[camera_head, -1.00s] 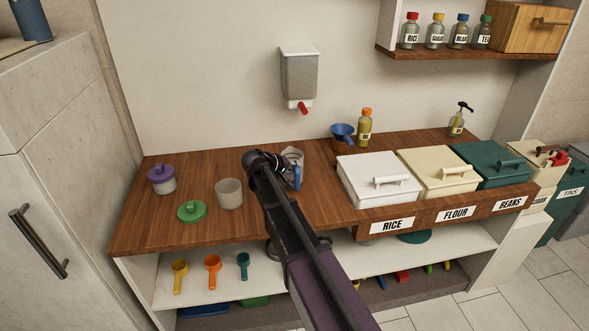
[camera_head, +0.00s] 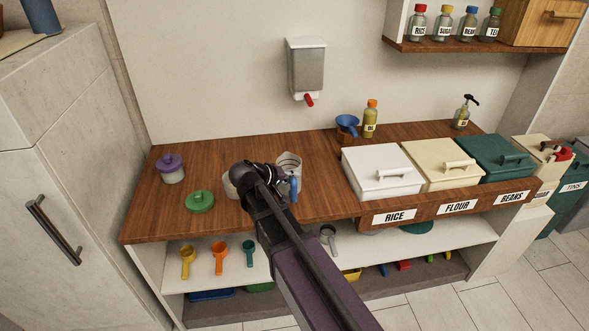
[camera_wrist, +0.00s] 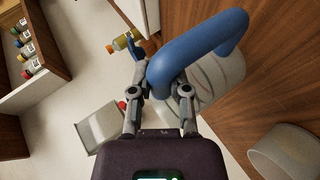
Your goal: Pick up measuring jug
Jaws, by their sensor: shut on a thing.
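The measuring jug (camera_head: 290,161) is clear with a blue handle (camera_head: 294,189). In the head view my arm hides part of it. In the wrist view the blue handle (camera_wrist: 205,42) curves across the top middle, with the clear jug body (camera_wrist: 222,75) behind it. My gripper (camera_wrist: 163,84) is shut on the jug, with its fingers on either side of the lower end of the handle. In the head view the fingers are mostly hidden by my wrist. I cannot tell whether the jug's base touches the wooden counter (camera_head: 230,227).
A clear container (camera_head: 230,187) stands just left of my wrist, partly hidden. A green lid (camera_head: 200,202) and a purple-lidded jar (camera_head: 171,168) are further left. A white rice bin (camera_head: 381,171) stands right of the jug. A dispenser (camera_head: 306,68) hangs on the wall behind.

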